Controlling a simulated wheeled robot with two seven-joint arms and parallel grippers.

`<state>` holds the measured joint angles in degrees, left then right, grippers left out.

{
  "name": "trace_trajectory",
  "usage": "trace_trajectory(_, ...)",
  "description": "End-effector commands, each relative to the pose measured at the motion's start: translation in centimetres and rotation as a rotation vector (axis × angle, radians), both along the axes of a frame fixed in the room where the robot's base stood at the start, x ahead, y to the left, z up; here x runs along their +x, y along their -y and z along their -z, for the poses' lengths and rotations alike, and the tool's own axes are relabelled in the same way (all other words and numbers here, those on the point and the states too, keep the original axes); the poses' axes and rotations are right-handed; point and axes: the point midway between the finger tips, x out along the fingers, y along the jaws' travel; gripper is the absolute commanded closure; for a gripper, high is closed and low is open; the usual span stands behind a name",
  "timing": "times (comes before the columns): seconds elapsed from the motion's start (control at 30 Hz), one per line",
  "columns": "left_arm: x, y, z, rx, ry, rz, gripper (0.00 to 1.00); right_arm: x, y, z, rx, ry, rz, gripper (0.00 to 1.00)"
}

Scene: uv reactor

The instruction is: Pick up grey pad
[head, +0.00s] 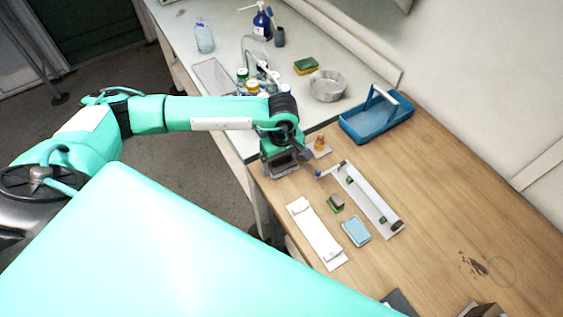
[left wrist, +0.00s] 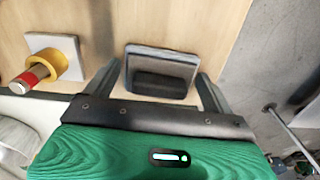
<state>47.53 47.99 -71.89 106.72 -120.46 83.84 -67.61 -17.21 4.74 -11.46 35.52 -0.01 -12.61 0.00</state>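The grey pad (left wrist: 162,70) shows in the left wrist view as a square grey plate with a darker block on its near side. It lies on the wooden table top (left wrist: 200,22). My left gripper (left wrist: 158,82) is open, with one finger on each side of the pad. I cannot tell whether the fingers touch it. In the head view my left gripper (head: 283,165) points down over the table's left corner and mostly hides the pad. My right gripper is in neither view.
Beside the gripper stands a yellow ringed part on a white plate (left wrist: 72,47). Right of it lie a long white fixture (head: 368,198), a green-grey block (head: 336,203), a blue pad (head: 356,230) and a white panel (head: 316,235). A blue basket (head: 372,118) stands behind.

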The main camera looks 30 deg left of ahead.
Motion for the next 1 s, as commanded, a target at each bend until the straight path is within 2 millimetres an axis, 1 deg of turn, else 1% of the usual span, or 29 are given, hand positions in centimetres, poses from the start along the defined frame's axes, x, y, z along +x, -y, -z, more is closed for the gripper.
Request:
trace_trajectory(0.03,0.0,0.0,0.0,0.0,0.0,0.0,0.24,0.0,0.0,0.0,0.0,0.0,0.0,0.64)
trace_trajectory(0.13,0.0,0.0,0.0,0.0,0.0,0.0,0.43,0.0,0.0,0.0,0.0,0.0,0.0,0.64)
trace_trajectory(0.47,0.0,0.0,-0.3,-0.001,0.001,0.0,0.43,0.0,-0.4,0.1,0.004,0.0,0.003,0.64)
trace_trajectory(0.63,0.1,0.0,-1.5,0.0,0.002,0.0,0.43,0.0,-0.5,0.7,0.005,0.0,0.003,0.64)
trace_trajectory(0.77,0.2,0.0,-3.8,-0.002,0.006,0.0,0.43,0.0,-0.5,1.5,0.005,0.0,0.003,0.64)
trace_trajectory(0.87,0.2,0.0,-6.3,-0.001,0.007,0.002,0.43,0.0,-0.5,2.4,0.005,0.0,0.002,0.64)
trace_trajectory(1.0,0.2,0.0,-10.5,-0.001,0.008,0.0,0.43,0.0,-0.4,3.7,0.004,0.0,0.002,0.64)
